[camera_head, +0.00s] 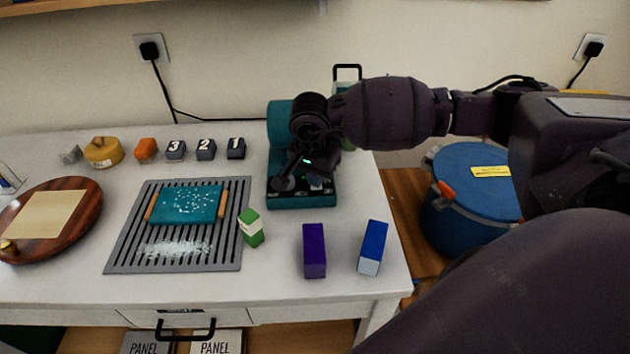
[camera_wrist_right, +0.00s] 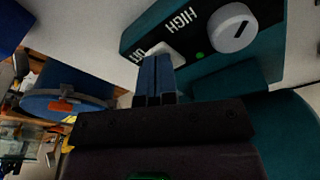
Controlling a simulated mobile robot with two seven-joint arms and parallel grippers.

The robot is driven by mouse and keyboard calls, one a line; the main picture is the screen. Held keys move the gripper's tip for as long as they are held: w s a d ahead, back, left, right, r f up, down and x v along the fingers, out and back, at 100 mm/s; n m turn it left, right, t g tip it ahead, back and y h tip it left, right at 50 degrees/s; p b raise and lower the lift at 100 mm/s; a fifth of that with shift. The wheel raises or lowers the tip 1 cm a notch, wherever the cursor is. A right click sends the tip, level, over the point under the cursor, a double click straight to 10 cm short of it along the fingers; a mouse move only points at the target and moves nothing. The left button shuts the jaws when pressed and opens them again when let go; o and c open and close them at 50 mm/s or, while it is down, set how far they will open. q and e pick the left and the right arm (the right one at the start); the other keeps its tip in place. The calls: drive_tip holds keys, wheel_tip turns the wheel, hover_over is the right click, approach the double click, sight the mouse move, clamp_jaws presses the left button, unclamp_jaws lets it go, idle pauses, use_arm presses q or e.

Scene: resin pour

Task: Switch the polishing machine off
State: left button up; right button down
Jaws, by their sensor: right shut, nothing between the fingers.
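The teal polishing machine (camera_head: 285,203) stands at the right end of the white table in the head view, partly hidden by my right arm. In the right wrist view its teal front panel (camera_wrist_right: 235,65) bears a white round knob (camera_wrist_right: 232,27), the word HIGH, a lit green lamp (camera_wrist_right: 200,55) and a pale switch (camera_wrist_right: 164,48) beside a partly covered label. My right gripper (camera_wrist_right: 157,58) is shut and empty, its tips right at the switch. I cannot tell whether they touch it. It also shows over the machine in the head view (camera_head: 314,180). My left gripper is out of view.
A slotted grey mat (camera_head: 120,258) with a teal tray (camera_head: 187,205) lies left of the machine. Green (camera_head: 250,228), purple (camera_head: 314,250) and blue (camera_head: 373,247) blocks stand in front. A blue lidded bin (camera_head: 460,205) is right of the table.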

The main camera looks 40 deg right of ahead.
drive_tip(key=shift+f, duration=0.45)
drive_tip(key=shift+r, duration=1.05)
drive_tip(key=shift+r+p, duration=1.25)
drive_tip(key=shift+r, duration=1.3)
drive_tip(key=shift+f, duration=0.1)
